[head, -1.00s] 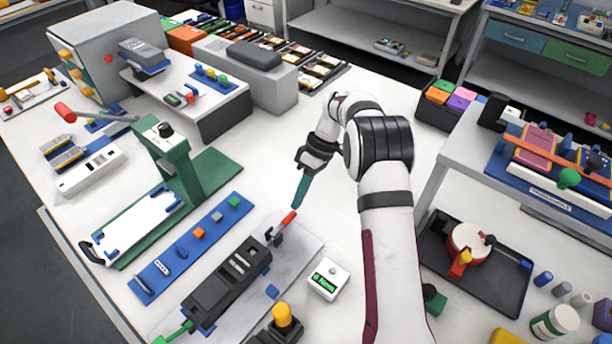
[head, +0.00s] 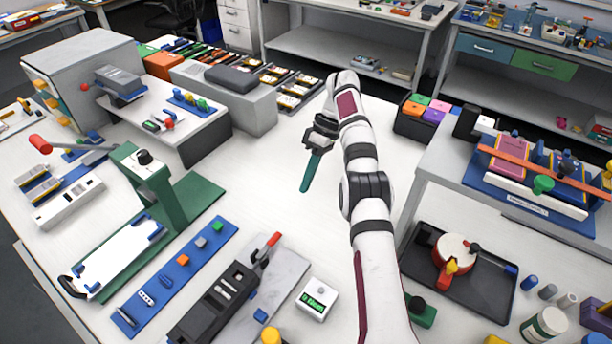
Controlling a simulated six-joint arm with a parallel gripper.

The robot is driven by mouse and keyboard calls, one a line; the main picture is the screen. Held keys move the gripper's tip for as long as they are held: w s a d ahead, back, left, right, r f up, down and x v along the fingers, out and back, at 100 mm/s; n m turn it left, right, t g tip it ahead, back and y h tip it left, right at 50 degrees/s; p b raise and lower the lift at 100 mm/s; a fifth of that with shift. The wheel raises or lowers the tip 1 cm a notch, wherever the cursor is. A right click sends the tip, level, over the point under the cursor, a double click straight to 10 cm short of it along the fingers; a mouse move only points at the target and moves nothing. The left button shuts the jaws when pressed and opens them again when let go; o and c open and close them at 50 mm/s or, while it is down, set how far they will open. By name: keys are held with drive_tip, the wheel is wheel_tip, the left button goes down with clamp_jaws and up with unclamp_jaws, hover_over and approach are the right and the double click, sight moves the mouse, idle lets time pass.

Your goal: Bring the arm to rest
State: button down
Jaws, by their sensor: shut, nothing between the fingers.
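My arm reaches from the bottom right of the head view up over the middle of the white table (head: 262,200). My gripper (head: 312,172) hangs above the open middle of the table, its teal fingers pointing down and together. The fingers are shut and hold nothing. No object touches the gripper. Whether the arm is still moving cannot be told from this one moment.
A green press (head: 160,185) with a red-tipped lever stands at the left. A black device with a red handle (head: 225,295) and a small white display box (head: 317,299) lie in front. A black tray (head: 420,255) is at the right. Bare table surrounds the gripper.

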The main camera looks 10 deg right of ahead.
drive_tip(key=shift+r, duration=0.1)
drive_tip(key=s+a+r+m+t+h, duration=0.1)
drive_tip(key=s+a+r+m+h, duration=0.15)
drive_tip(key=s+r+m, duration=0.75)
drive_tip(key=s+a+f+m+t, duration=0.1)
drive_tip(key=s+m, duration=0.4)
drive_tip(key=s, duration=2.2)
drive_tip(key=shift+s+a+f+m+t, duration=0.4)
drive_tip(key=shift+a+t, duration=0.1)
drive_tip(key=shift+t, duration=0.1)
